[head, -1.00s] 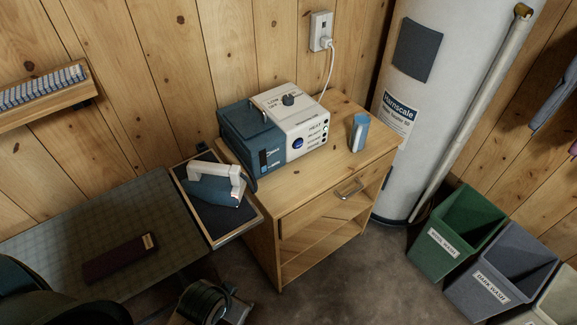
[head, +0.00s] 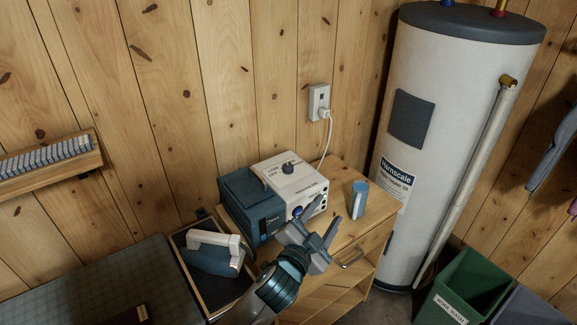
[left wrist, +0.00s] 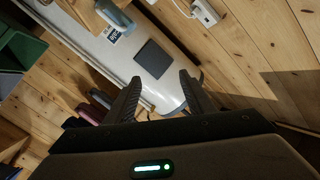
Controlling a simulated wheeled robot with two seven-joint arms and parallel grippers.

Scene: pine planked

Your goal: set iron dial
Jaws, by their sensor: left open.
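The iron station (head: 245,220), a blue and white box, stands on the wooden cabinet. A dark round dial (head: 288,168) sits on its white top, beside small lettering that includes LOW and OFF. The iron (head: 214,252), blue with a pale handle, rests on a dark pad in a wood-edged tray (head: 182,262) left of the box. My left gripper (head: 325,214) is open and empty, in front of the box's right front corner, lower in the picture than the dial. Its open fingers (left wrist: 160,82) also show in the left wrist view. My right gripper is not in view.
A blue and white bottle (head: 358,199) stands on the cabinet top (head: 345,178), right of the box. A plug and cord hang from the wall outlet (head: 319,102) behind. A tall white water tank (head: 445,100) stands at right, with a green bin (head: 470,285) in front.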

